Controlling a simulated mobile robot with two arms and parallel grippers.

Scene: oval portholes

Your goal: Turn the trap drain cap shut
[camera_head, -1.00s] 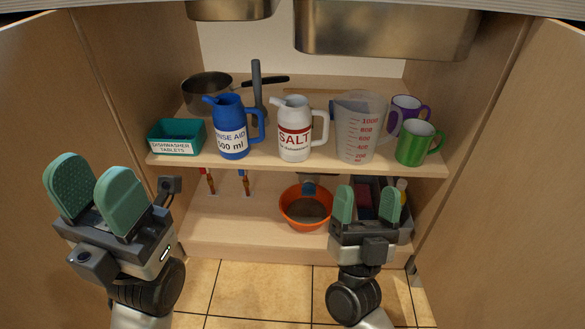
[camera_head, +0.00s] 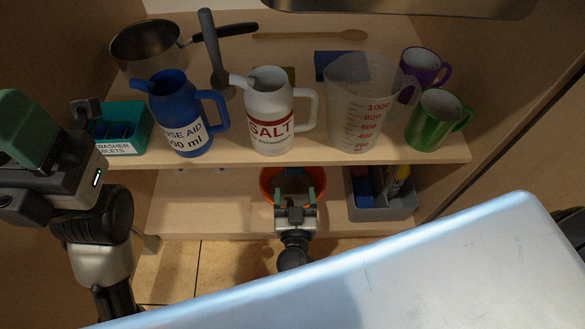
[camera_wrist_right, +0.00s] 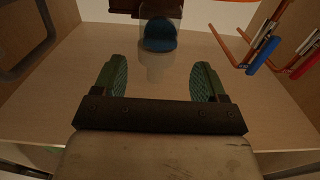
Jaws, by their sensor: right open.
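In the right wrist view the trap drain cap appears as a blue round cap (camera_wrist_right: 160,36) inside a clear, cup-like trap body (camera_wrist_right: 160,14). My right gripper (camera_wrist_right: 158,82) is open and empty, its two green fingers apart, with the cap beyond them and roughly centred between them. They do not touch it. In the head view my right gripper (camera_head: 296,196) is under the shelf, in front of an orange bowl (camera_head: 268,182); the cap cannot be made out there. My left gripper (camera_head: 32,130) is at the left edge, partly cut off.
The shelf above carries a blue jug (camera_head: 178,105), a white salt jug (camera_head: 268,110), a measuring cup (camera_head: 350,100) and mugs. A grey caddy (camera_head: 385,205) stands right of the bowl. Red and blue valve handles (camera_wrist_right: 262,54) show in the wrist view. A pale surface covers the lower right head view.

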